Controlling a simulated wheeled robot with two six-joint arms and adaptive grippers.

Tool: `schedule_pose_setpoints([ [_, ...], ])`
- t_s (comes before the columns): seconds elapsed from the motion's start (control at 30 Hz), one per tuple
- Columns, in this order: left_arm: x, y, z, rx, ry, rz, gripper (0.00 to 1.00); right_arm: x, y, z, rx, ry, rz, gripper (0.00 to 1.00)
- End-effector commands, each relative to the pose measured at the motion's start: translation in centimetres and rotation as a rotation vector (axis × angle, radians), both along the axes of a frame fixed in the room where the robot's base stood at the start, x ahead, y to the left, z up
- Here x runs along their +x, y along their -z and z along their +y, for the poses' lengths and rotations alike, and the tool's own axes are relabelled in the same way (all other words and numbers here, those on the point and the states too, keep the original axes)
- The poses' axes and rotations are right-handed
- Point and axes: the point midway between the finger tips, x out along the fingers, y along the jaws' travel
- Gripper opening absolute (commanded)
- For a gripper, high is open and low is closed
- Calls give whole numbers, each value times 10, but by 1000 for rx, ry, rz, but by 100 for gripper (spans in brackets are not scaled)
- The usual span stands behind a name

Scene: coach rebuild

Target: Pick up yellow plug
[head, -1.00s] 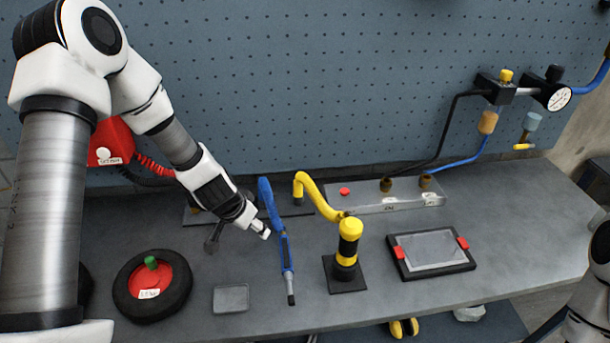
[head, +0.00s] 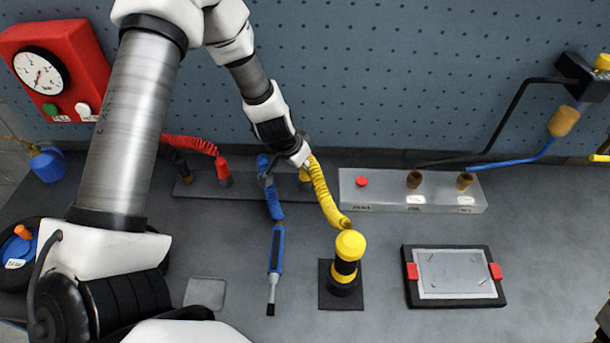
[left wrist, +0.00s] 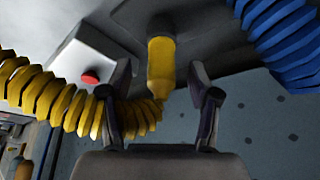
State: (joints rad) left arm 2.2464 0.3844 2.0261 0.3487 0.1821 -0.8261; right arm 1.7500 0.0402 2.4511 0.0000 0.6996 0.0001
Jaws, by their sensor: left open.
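The yellow plug (left wrist: 161,66) stands in a socket on the strip, with its ribbed yellow coil (left wrist: 75,100) bending away to the left in the left wrist view. In the head view the plug is largely hidden by my left gripper (head: 290,166), and the yellow coil (head: 326,200) runs down to a black and yellow post (head: 346,262). My left gripper is open. In the left wrist view its two fingers (left wrist: 160,82) stand on either side of the plug's lower part, with gaps visible.
A blue coil (head: 273,203) is close beside the left gripper, also at upper right in the left wrist view (left wrist: 285,35). A red plug (head: 222,172) stands left. A grey block with a red button (head: 361,181) stands right. A framed tablet (head: 454,274) lies at front right.

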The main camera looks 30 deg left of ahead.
Motion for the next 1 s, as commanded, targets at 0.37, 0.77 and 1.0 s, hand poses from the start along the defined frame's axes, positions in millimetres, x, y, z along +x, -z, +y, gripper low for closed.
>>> schedule_pose_setpoints([
  [0.37,6,13,-1,-1,-1,-1,40,1,9,0,0,0,-2,40],
  [0.77,6,13,0,0,0,0,0,1,9,0,0,0,-2,40],
  [1.0,6,-2,0,-1,-1,-1,0,1,-1,0,0,0,-2,40],
])
